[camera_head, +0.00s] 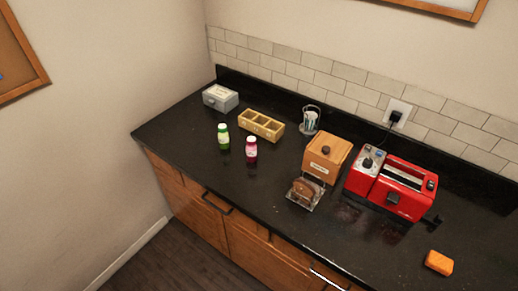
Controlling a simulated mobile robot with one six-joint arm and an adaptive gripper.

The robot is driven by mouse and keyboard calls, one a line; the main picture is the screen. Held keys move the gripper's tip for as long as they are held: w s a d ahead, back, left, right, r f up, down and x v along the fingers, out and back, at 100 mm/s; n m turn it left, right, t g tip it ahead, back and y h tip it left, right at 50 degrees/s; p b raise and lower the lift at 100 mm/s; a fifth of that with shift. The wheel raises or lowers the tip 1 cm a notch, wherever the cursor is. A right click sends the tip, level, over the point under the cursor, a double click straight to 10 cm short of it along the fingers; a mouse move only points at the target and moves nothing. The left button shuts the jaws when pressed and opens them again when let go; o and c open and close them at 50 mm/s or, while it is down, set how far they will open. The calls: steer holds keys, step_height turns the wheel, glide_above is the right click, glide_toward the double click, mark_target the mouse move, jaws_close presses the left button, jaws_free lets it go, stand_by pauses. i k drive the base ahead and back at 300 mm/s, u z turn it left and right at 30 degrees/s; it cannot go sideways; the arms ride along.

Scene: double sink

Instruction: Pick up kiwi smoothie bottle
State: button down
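A green bottle with a white cap (223,137), which looks like the kiwi smoothie, stands upright on the black countertop (180,138) toward the left. A dark pink bottle with a white cap (251,149) stands upright just to its right, with a small gap between them. The label text is too small to read. My gripper is not in this view.
Behind the bottles are a grey box (220,97) and a wooden divided tray (261,125). To the right stand a cup holder (311,120), a wooden box (327,157), a toast rack (305,193), a red toaster (405,187) and an orange sponge (439,262). Counter left and front of the bottles is clear.

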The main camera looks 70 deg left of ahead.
mark_target(222, 134)
steer(key=z, duration=0.9)
steer(key=k, duration=1.9)
steer(key=u, duration=1.85)
